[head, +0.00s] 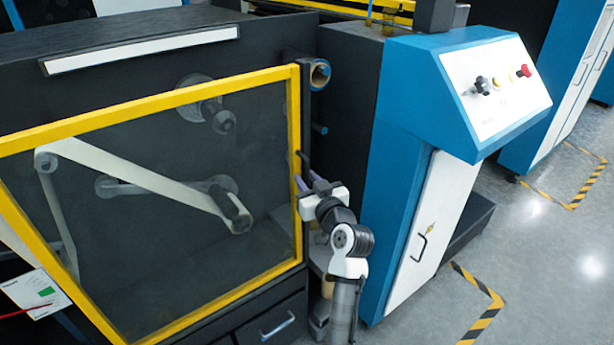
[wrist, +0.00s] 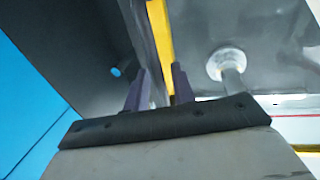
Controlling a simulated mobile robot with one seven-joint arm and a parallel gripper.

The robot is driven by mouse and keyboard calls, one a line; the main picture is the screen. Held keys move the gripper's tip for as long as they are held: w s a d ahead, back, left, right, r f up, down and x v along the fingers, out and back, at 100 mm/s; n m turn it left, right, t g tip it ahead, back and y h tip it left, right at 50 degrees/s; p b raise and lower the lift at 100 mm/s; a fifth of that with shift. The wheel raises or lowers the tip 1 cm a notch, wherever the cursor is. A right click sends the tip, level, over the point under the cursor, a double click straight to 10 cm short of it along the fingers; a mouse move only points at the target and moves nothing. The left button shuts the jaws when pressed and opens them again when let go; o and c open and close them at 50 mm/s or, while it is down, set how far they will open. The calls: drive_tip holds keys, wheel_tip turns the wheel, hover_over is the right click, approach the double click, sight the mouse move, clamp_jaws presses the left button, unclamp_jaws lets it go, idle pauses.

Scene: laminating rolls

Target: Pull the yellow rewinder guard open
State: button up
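The yellow rewinder guard (head: 296,110) is a yellow frame around a see-through panel, at left in the head view. Its yellow edge also shows in the wrist view (wrist: 160,40), just beyond my fingers. A dark handle (head: 304,160) is at the guard's right edge. My gripper (head: 308,184) is beside this edge, at the handle's lower part. Its two purple fingers stand apart in the wrist view (wrist: 160,80), and I see nothing clamped between them. Whether they touch the handle is hidden.
A blue cabinet with a slanted control panel (head: 490,82) stands close to the right of my arm. A drawer (head: 275,325) is below the guard. Rollers and a pale web (head: 130,175) show through the panel. Floor (head: 560,270) is clear at right.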

drive_tip(key=shift+w+a, duration=0.1)
drive_tip(key=shift+w, duration=0.05)
drive_tip(key=shift+c, duration=0.2)
clamp_jaws()
